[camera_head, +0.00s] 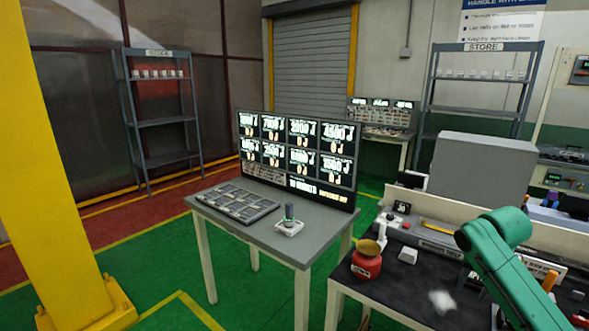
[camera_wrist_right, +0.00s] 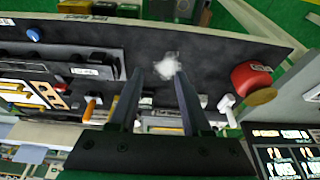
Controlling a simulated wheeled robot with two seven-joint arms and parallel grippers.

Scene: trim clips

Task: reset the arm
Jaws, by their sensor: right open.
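My right arm (camera_head: 500,255) comes in at the lower right of the head view, over the right end of the dark workbench (camera_head: 405,290). Its gripper fingers are not clear in that view. In the right wrist view my right gripper (camera_wrist_right: 159,74) is open, with its two dark fingers apart and nothing held between them. A small white pile (camera_head: 441,301) lies on the bench top; it also shows in the right wrist view (camera_wrist_right: 168,64), beyond the fingertips. I cannot tell its exact make-up. My left gripper is not in view.
A red pot (camera_head: 366,266) with a gold dish and a white block (camera_head: 408,256) stand on the bench. A grey table (camera_head: 280,243) with a tray (camera_head: 235,203) and display board (camera_head: 297,150) is left of it. A yellow post (camera_head: 50,160) stands far left. Green floor lies between.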

